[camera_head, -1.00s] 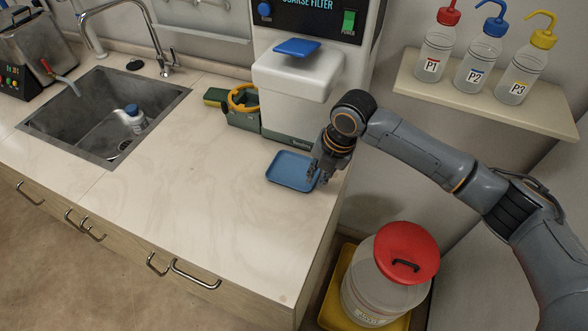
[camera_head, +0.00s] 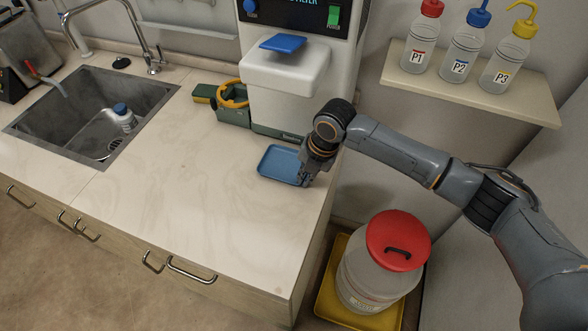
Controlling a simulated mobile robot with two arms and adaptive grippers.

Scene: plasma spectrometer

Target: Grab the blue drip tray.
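The blue drip tray (camera_head: 279,163) lies flat on the pale countertop in front of the white spectrometer, near the counter's right end. My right gripper (camera_head: 305,180) points down at the tray's right side. Its fingers look drawn together on the tray's right rim, and they hide part of that rim. The tray appears to rest on the counter. My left gripper is not in the view.
The spectrometer (camera_head: 284,68) stands just behind the tray. A green and yellow device (camera_head: 233,104) is to its left, and a sink (camera_head: 95,110) is farther left. A red-lidded container (camera_head: 385,265) stands on the floor at right. Bottles line a shelf (camera_head: 470,95). The front counter is clear.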

